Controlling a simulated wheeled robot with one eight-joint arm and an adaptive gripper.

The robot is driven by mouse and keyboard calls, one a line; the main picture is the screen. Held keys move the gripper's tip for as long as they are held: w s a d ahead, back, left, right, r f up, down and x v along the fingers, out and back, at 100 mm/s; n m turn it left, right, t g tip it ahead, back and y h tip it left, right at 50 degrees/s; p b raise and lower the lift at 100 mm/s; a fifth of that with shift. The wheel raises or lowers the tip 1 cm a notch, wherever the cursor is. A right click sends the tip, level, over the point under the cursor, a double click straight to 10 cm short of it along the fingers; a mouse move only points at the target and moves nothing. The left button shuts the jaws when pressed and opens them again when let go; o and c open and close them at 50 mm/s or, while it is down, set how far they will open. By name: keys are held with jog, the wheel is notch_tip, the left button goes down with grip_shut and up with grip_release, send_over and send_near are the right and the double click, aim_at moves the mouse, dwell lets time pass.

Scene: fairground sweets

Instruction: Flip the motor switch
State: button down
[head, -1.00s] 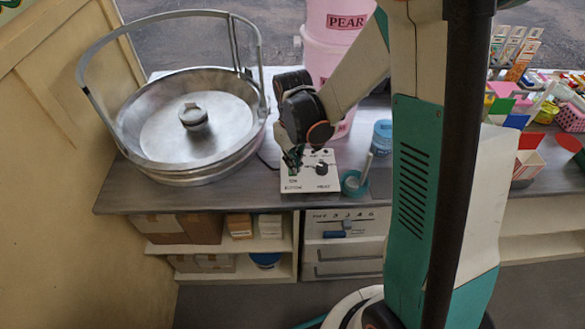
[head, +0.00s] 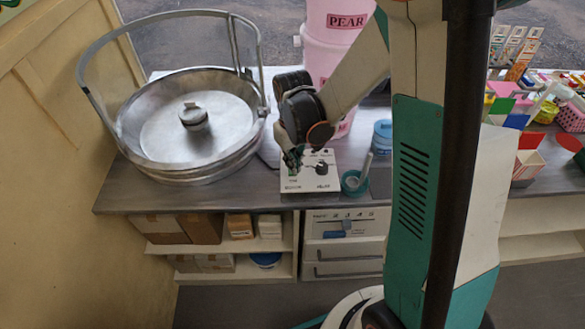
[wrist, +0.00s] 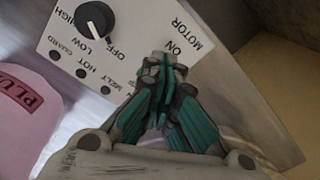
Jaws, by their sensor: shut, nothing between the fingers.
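The white control box (head: 310,181) stands on the counter to the right of the metal pan. In the wrist view its panel (wrist: 130,42) carries a black knob between HIGH, LOW and OFF, small indicators, and MOTOR and ON lettering. My gripper (head: 292,165) is shut and empty over the left part of the panel. In the wrist view my gripper (wrist: 165,65) has its fingertips together beside the ON label. They cover the spot where the motor switch would be, so the switch and its position are hidden. I cannot tell whether the fingertips touch it.
A large metal pan (head: 230,130) with a raised rail stands to the left. Pink tubs (head: 335,45) stand behind the box. A teal tape roll (head: 354,182) lies right of the box. The pink tub marked PLU (wrist: 25,115) is near in the wrist view.

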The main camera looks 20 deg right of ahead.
jog(key=shift+f+b, duration=0.8)
jog(key=shift+f, duration=0.15)
dwell(0.4)
jog(key=shift+r, duration=0.1)
jog(key=shift+r+p, duration=2.3)
jog(key=shift+r, duration=1.15)
jog(key=s+r+m+t+b, duration=0.2)
jog(key=s+r+t+b, duration=0.2)
jog(key=s+r, duration=0.9)
jog(key=s+t, duration=0.2)
jog(key=t, duration=0.1)
jog(key=shift+r+b, duration=0.3)
jog(key=shift+b, duration=0.1)
